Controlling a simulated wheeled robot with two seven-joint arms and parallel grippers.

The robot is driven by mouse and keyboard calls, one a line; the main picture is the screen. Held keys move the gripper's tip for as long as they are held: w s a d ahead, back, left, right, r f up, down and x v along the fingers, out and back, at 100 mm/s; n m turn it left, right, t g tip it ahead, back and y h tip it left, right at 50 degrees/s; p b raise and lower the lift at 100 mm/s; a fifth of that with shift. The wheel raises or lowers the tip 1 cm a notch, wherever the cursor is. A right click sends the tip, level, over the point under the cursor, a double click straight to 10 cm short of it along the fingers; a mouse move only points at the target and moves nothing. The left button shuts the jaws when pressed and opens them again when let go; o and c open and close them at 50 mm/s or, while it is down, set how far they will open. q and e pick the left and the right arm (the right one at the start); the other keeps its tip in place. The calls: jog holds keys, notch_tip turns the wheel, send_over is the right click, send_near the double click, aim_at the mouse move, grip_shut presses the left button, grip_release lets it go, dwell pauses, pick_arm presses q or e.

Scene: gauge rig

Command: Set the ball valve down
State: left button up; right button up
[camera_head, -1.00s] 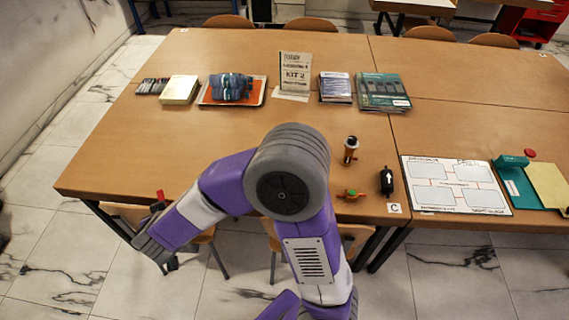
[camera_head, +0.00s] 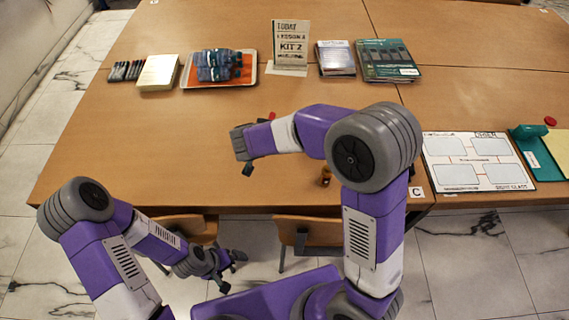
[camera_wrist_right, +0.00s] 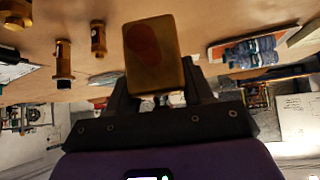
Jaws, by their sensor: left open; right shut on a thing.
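My right gripper (camera_head: 242,148) is over the front left part of the table. In the right wrist view its two fingers (camera_wrist_right: 158,88) are closed on a brownish block-like thing with a dull red patch, which I take as the ball valve (camera_wrist_right: 155,52). In the head view the gripper hides most of it; a small red part (camera_head: 271,116) shows beside the gripper. I cannot tell whether it touches the table. My left gripper (camera_head: 231,268) is open and empty, low in front of the table's front edge.
The wooden table (camera_head: 130,150) has bare room at its front left. A brass-coloured fitting (camera_head: 325,176) stands partly behind my right arm. An orange tray (camera_head: 242,72), a kit sign (camera_head: 291,45) and booklets (camera_head: 387,60) are at the back. Chairs (camera_head: 308,231) stand at the front edge.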

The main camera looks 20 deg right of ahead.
jog(key=shift+m+g+h, duration=0.3)
jog(key=shift+m+h, duration=0.4)
jog(key=shift+m, duration=0.2)
jog(key=w+d+f+b, duration=0.1)
jog(key=f, duration=0.2)
jog(key=w+d+f+b, duration=0.1)
jog(key=d+f, duration=0.1)
jog(key=f, duration=0.1)
jog(key=w+d+f+b, duration=0.1)
jog(key=f+b, duration=0.1)
jog(key=f, duration=0.2)
jog(key=shift+w+d, duration=0.3)
jog(key=shift+w, duration=0.1)
pick_arm(q)
notch_tip(320, 180, down, 6)
jog(key=shift+b, duration=0.45)
pick_arm(e)
jog(key=shift+f, duration=2.25)
pick_arm(q)
jog(key=shift+f, duration=0.2)
pick_arm(e)
jog(key=shift+f, duration=0.15)
pick_arm(q)
jog(key=shift+f, duration=0.15)
pick_arm(e)
jog(key=o, duration=1.3)
